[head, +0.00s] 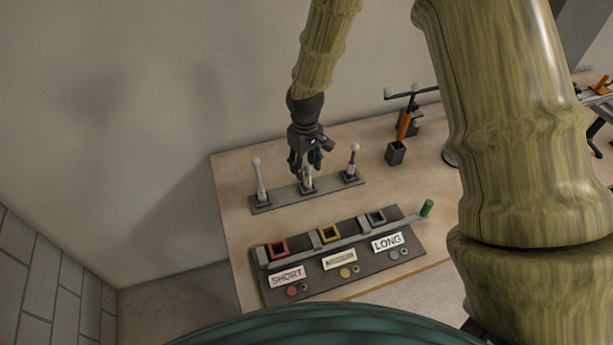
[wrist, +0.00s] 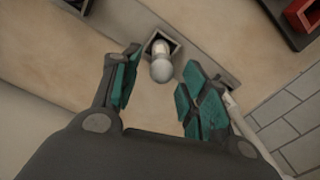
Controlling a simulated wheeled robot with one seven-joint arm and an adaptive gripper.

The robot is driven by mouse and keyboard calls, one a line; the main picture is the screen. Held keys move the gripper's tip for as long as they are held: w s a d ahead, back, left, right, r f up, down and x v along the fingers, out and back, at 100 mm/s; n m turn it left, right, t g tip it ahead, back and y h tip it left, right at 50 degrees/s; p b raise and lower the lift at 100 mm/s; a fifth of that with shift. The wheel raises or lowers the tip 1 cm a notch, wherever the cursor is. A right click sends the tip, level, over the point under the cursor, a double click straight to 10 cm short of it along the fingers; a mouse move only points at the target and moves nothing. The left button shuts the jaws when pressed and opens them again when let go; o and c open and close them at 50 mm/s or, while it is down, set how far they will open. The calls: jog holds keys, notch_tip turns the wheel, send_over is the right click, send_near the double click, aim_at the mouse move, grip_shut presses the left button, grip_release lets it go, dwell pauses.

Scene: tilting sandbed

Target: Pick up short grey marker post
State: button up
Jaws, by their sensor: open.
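A pale grey post with a white ball top (head: 308,184) stands in the middle socket of a dark grey rack (head: 283,200), partly hidden by my gripper. In the wrist view its ball (wrist: 161,70) shows between and slightly beyond my fingertips. My gripper (head: 305,160) is open above it, teal pads apart on either side; the wrist view shows both fingers (wrist: 160,88). A taller pale post (head: 261,182) stands at the rack's left end. A post with a purple band (head: 352,162) stands at its right end. I cannot tell whether the fingers touch the middle post.
A dark cup (head: 395,153) stands to the right. A wall rises behind the table.

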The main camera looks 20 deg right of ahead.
aim_at(307, 175)
jog(key=shift+s+d+f+p, duration=0.15)
jog(key=shift+s+f+p, duration=0.25)
jog(key=shift+s, duration=0.2)
jog(key=shift+s+d+f+p, duration=0.1)
jog(key=shift+f+p, duration=0.15)
jog(key=shift+p, duration=0.05)
jog(key=f, duration=0.1)
jog(key=w+f, duration=0.1)
jog(key=shift+f, duration=0.4)
jog(key=shift+s+r, duration=0.1)
jog(key=shift+s, duration=0.2)
jog(key=shift+w, duration=0.2)
jog(key=c, duration=0.4)
jog(key=shift+s, duration=0.1)
grip_shut()
